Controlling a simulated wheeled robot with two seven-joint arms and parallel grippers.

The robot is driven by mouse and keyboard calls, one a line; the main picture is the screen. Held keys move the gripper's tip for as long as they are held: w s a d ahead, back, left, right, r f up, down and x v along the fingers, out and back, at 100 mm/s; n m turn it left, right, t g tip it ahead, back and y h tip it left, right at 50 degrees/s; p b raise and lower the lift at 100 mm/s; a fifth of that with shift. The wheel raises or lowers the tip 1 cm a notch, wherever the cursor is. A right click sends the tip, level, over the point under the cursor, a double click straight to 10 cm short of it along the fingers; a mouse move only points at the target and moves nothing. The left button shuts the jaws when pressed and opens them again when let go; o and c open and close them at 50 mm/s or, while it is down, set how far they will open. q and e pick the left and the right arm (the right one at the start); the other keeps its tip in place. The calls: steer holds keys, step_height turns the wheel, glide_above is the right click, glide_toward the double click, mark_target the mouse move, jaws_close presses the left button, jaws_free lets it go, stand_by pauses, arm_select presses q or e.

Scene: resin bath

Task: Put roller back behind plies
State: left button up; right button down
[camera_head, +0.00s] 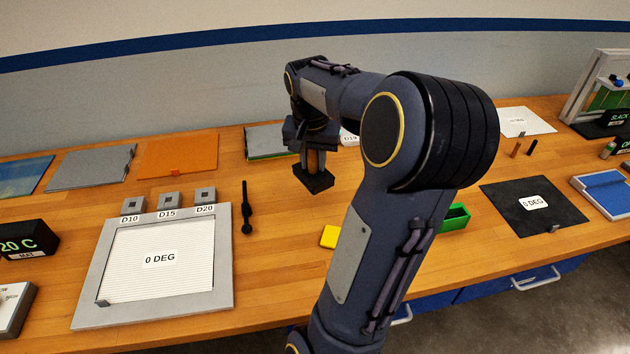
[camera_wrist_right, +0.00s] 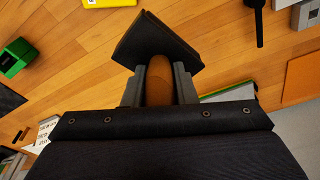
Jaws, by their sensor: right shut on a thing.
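My right gripper (camera_head: 315,155) is shut on the roller's brown handle (camera_wrist_right: 159,80), high over the middle of the table. I take this held tool to be the roller; its black, block-like head (camera_head: 313,179) hangs below the fingers and also shows in the wrist view (camera_wrist_right: 155,38). A white ply marked 0 DEG (camera_head: 130,275) lies in a grey frame at the left. A black sheet marked 0 DEG (camera_head: 510,215) lies at the right. My left gripper is out of view.
A black rod-like tool (camera_head: 246,208) lies right of the frame. Grey (camera_head: 90,168) and orange (camera_head: 178,155) sheets lie at the back left. A yellow block (camera_head: 330,236) and green bin (camera_head: 455,217) sit by my arm. Bare wood shows mid-table. My arm hides part of the table.

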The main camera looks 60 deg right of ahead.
steer(key=w+d+f+p, duration=0.1)
steer(key=w+d+f, duration=0.1)
steer(key=d+f, duration=0.2)
steer(key=w+d+f+p, duration=0.1)
steer(key=w+d+f, duration=0.1)
steer(key=d+f, duration=0.1)
steer(key=w+d+f+p, duration=0.2)
steer(key=d+f, duration=0.2)
steer(key=f, duration=0.1)
steer(key=shift+w+d+f, duration=0.2)
steer(key=shift+d+f, duration=0.1)
steer(key=shift+d, duration=0.05)
steer(key=shift+f, duration=0.2)
steer(key=c, duration=1.2)
jaws_free()
steer(key=shift+o, duration=0.2)
